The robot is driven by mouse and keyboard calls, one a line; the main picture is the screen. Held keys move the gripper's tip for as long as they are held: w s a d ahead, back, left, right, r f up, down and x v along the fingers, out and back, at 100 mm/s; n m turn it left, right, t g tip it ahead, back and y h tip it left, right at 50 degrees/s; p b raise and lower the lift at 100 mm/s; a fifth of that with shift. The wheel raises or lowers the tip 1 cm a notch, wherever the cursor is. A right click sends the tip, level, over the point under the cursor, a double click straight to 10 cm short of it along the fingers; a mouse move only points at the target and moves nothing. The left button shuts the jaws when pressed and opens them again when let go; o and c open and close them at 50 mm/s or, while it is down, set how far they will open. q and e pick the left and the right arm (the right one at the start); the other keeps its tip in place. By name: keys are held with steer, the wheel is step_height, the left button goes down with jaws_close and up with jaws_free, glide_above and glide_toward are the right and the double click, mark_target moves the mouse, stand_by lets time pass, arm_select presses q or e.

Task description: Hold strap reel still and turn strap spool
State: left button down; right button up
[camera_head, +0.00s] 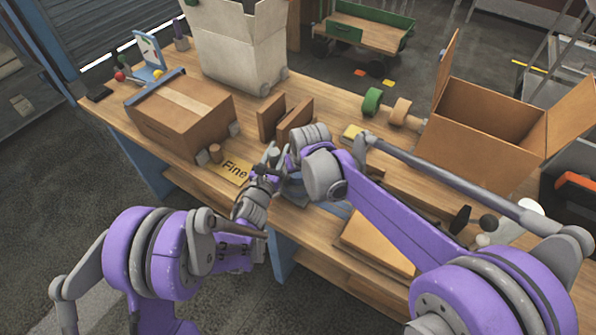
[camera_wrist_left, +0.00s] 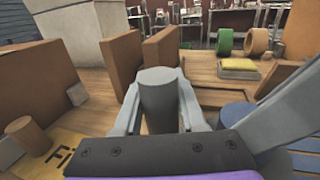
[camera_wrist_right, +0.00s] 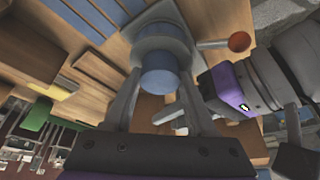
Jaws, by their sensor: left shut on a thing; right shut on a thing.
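My left gripper (camera_wrist_left: 158,108) is shut on a dark grey upright cylinder (camera_wrist_left: 158,95) with a lighter top. It is near the table's front edge in the head view (camera_head: 270,160). My right gripper (camera_wrist_right: 158,100) is shut on a blue cylinder (camera_wrist_right: 158,80), which sits against a wider blue disc and a grey plate (camera_wrist_right: 160,28). A grey rod with an orange-brown round end (camera_wrist_right: 238,42) lies beside it. The grippers are close together and mostly hide what they hold in the head view. I cannot tell which held part is the strap reel and which the strap spool.
A taped carton (camera_head: 180,112) stands left, with a "Fine" card (camera_head: 234,170) before it. Two brown panels (camera_head: 285,118) stand behind the grippers. Green and tan rolls (camera_head: 372,101), a yellow pad (camera_head: 352,132) and an open box (camera_head: 485,125) are to the right.

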stand_by(0.3)
steer(key=o, duration=1.4)
